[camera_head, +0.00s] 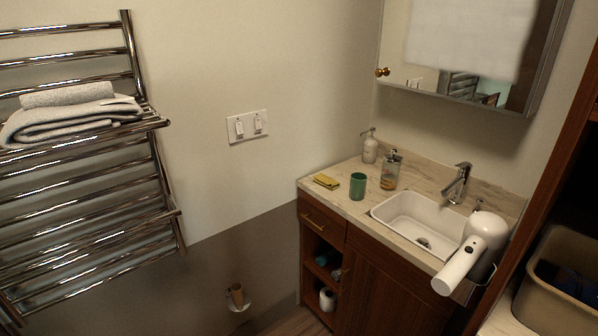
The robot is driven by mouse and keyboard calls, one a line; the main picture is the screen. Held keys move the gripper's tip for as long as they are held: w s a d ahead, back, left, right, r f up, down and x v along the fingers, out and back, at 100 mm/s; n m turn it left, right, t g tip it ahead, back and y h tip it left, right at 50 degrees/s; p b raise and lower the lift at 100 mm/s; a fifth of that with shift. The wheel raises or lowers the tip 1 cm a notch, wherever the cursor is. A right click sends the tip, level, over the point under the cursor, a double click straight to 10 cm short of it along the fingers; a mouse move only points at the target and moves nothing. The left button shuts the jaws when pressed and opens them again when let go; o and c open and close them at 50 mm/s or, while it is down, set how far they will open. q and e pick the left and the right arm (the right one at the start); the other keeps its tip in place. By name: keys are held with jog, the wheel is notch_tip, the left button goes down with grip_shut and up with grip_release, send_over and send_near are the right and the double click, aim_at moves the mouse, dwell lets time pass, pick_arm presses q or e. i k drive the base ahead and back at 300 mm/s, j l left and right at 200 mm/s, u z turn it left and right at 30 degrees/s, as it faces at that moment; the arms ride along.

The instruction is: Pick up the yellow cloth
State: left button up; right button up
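The yellow cloth (327,181) lies as a small folded, flat rectangle on the countertop (345,201), near its left front corner. It is left of a green cup (358,186) and apart from it. Nothing covers the cloth in the head view. Neither of my grippers shows in this view.
A soap dispenser (391,170), a white bottle (370,146), a sink (416,218) and a tap (457,183) are on the counter. A white hair-dryer-like thing (486,229) is at the right. A towel rack (138,120) stands at left. A beige bin (545,300) is at right.

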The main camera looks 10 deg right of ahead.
aim_at(326, 182)
jog(key=i+l, duration=0.1)
jog(key=i, duration=0.45)
jog(key=i+u, duration=0.1)
jog(key=i, duration=0.45)
jog(key=i+l, duration=0.2)
jog(key=i, duration=0.3)
jog(key=i+l, duration=0.35)
jog(key=i+u, duration=0.05)
jog(key=i, duration=0.1)
